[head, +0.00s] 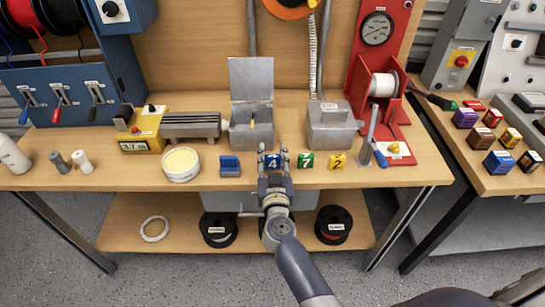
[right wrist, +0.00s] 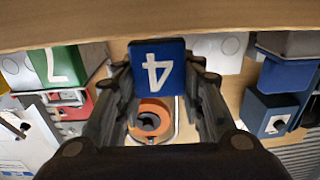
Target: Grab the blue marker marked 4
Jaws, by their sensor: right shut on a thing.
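The blue marker (head: 272,162) is a small block with a white 4 on its face, at the front edge of the wooden bench. My right gripper (head: 273,155) reaches it from the front, with a finger on each side. In the right wrist view the blue marker (right wrist: 157,65) sits between the fingertips, its 4 turned upside down. The right gripper is shut on it. I cannot tell whether it touches the bench top. My left gripper is not in view.
A green marker 7 (head: 306,160) and a yellow marker 2 (head: 338,161) stand just to the right. A blue holder (head: 230,166) stands close on the left, beside a round tub (head: 181,164). An open grey metal box (head: 251,128) stands behind. Spools lie on the lower shelf (head: 185,236).

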